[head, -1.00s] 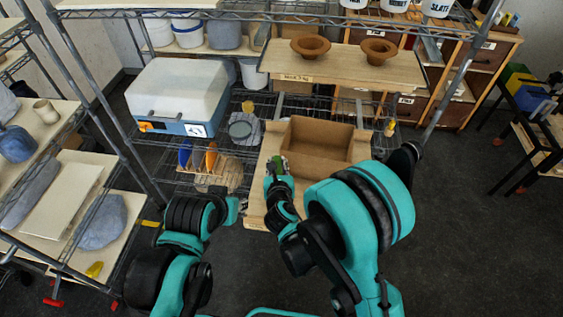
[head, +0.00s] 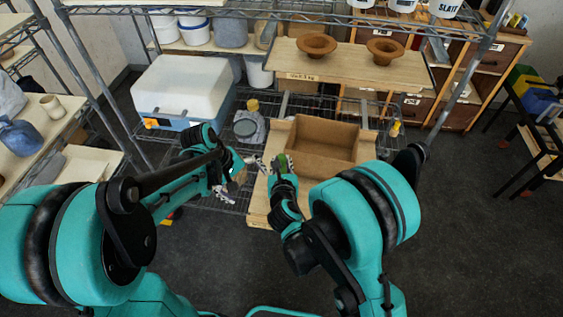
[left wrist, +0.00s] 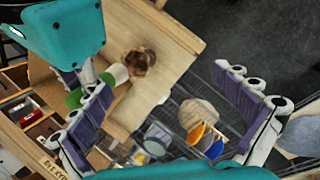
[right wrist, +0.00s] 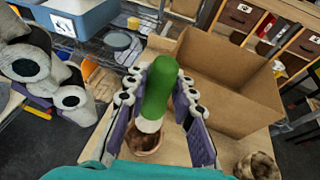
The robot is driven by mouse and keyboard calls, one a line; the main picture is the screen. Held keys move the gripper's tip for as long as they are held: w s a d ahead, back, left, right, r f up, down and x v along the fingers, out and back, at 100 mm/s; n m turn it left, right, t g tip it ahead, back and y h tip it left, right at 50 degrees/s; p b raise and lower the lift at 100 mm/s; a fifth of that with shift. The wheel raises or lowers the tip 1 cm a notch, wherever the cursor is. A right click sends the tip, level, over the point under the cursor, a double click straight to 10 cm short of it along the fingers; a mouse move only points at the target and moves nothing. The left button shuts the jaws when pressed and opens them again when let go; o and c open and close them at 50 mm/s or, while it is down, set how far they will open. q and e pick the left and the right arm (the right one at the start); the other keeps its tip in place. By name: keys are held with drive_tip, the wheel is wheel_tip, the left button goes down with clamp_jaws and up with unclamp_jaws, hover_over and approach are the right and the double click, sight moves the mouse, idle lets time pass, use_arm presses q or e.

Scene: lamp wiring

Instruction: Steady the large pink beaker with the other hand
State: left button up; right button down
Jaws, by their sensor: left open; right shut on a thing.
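I cannot make out a thing that is clearly a large pink beaker. My right gripper (head: 280,163) is shut on a green cylinder with a white lower end (right wrist: 160,88). Just below that end in the right wrist view is a reddish-brown pot (right wrist: 143,143); whether they touch is unclear. A mottled brown vessel (right wrist: 258,166) stands at lower right. My left gripper (head: 243,172) is open, close to the left of the right gripper. Its two spread fingers (left wrist: 170,118) show in the left wrist view with nothing between them, and a brown vessel (left wrist: 139,62) lies beyond.
An open brown box (head: 322,140) stands on a wooden board, right behind my right gripper. Two brown bowls (head: 317,45) (head: 385,50) sit on the board above. A white and blue cooler (head: 180,90) stands at left on the wire rack. Rack posts flank the space.

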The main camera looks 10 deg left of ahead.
use_arm(q)
drive_tip(key=w+f+n+h, duration=0.2)
drive_tip(key=w+f+n, duration=0.1)
drive_tip(key=f, duration=0.1)
drive_tip(key=w+f+n+g+h, duration=0.1)
drive_tip(key=w+f+n+h, duration=0.1)
drive_tip(key=w+f+h, duration=0.1)
drive_tip(key=w+a+f+n+h, duration=0.1)
drive_tip(key=w+f+n+h, duration=0.1)
drive_tip(key=w+f+n, duration=0.1)
drive_tip(key=shift+w+a+f+n+g+h, duration=0.1)
drive_tip(key=shift+w+f+n+g+h, duration=0.1)
drive_tip(key=shift+w+f, duration=0.3)
drive_tip(key=shift+w+f+n+g+h, duration=0.1)
drive_tip(key=shift+w+f+g+h, duration=0.15)
drive_tip(key=shift+f, duration=0.95)
drive_tip(key=shift+x, duration=4.9)
drive_tip(key=shift+r, duration=0.1)
drive_tip(key=c, duration=1.6)
drive_tip(key=shift+c, duration=0.8)
